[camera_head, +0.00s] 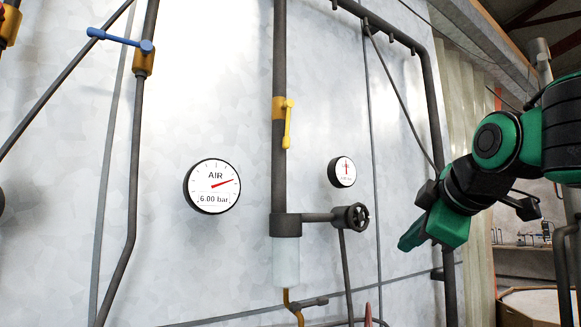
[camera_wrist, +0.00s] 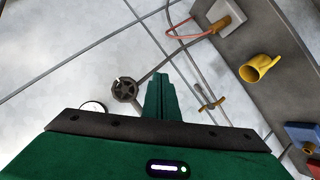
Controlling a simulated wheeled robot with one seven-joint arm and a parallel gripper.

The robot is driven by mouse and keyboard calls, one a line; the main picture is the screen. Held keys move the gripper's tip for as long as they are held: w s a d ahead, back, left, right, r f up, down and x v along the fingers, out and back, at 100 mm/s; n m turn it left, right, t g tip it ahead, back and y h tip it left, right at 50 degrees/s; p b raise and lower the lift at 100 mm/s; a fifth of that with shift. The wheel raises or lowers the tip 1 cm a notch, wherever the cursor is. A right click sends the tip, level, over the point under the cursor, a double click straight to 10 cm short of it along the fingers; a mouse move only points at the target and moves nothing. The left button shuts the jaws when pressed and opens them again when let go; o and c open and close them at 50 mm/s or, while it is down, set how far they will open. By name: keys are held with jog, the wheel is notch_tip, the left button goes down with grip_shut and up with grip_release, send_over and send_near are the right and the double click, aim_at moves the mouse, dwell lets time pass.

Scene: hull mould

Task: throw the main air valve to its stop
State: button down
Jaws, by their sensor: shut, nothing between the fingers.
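No label in view marks which valve is the main air valve. A blue lever (camera_head: 120,40) sits crosswise on a brass valve body (camera_head: 143,62) on the left pipe. A yellow lever (camera_head: 288,125) hangs down along the middle pipe from a yellow valve body (camera_head: 278,107). A black handwheel (camera_head: 352,216) stands on a side branch below it; it also shows in the wrist view (camera_wrist: 125,90). My gripper (camera_head: 405,243) is right of the handwheel, apart from it and touching no lever. Its green fingers (camera_wrist: 161,97) are shut and empty in the wrist view.
A round AIR gauge (camera_head: 213,186) reads 6.00 bar. A smaller gauge (camera_head: 343,172) is above the handwheel. A thick dark pipe (camera_head: 437,120) runs down close to my arm. In the wrist view, a ledge carries a yellow cup (camera_wrist: 258,69) and a grey box (camera_wrist: 222,17).

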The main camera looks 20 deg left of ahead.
aim_at(288, 123)
jog(key=s+a+r+n+y, duration=0.4)
jog(key=s+a+r, duration=0.3)
jog(key=a+r, duration=0.3)
jog(key=s+a+r+n+y, duration=0.5)
jog(key=a+r, duration=0.4)
jog(key=r, duration=0.4)
jog(key=shift+t+h, duration=0.3)
jog(key=shift+h, duration=0.3)
jog(key=shift+w+a+f, duration=0.2)
jog(key=shift+w+a, duration=0.65)
jog(key=shift+w, duration=0.65)
jog(key=shift+w+a+f, duration=0.25)
jog(key=shift+w+a, duration=0.55)
jog(key=shift+w, duration=0.75)
jog(key=shift+w+a+f, duration=0.2)
jog(key=shift+w+a, duration=0.65)
jog(key=shift+w, duration=0.65)
jog(key=shift+a, duration=0.1)
